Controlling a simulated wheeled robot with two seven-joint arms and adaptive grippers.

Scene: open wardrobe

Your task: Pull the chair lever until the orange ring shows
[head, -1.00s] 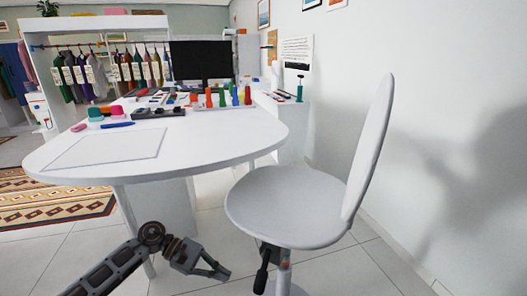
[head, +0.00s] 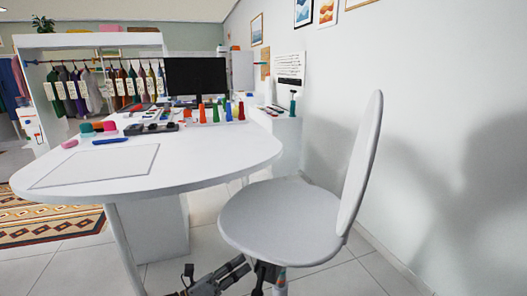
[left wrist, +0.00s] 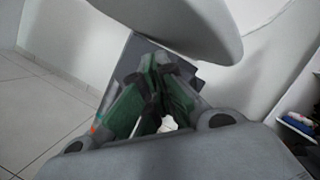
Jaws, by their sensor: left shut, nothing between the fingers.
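The white chair (head: 292,222) stands right of the table, its round seat level and its backrest upright. The black lever (head: 259,282) hangs under the seat, beside the chair's post (head: 279,286), cut by the bottom edge. My left gripper (head: 247,267) is just left of the lever, below the seat's edge; whether they touch I cannot tell. In the left wrist view my left gripper's green-padded fingers (left wrist: 163,92) are shut and empty, under the pale seat (left wrist: 190,22). The lever is not clear there. My right gripper is out of view.
The white table (head: 190,178) has a flat sheet (head: 97,166), coloured pieces and a black monitor (head: 196,77) on it. A wall (head: 430,130) closes off the right side. Tiled floor (head: 345,279) is clear in front of the chair.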

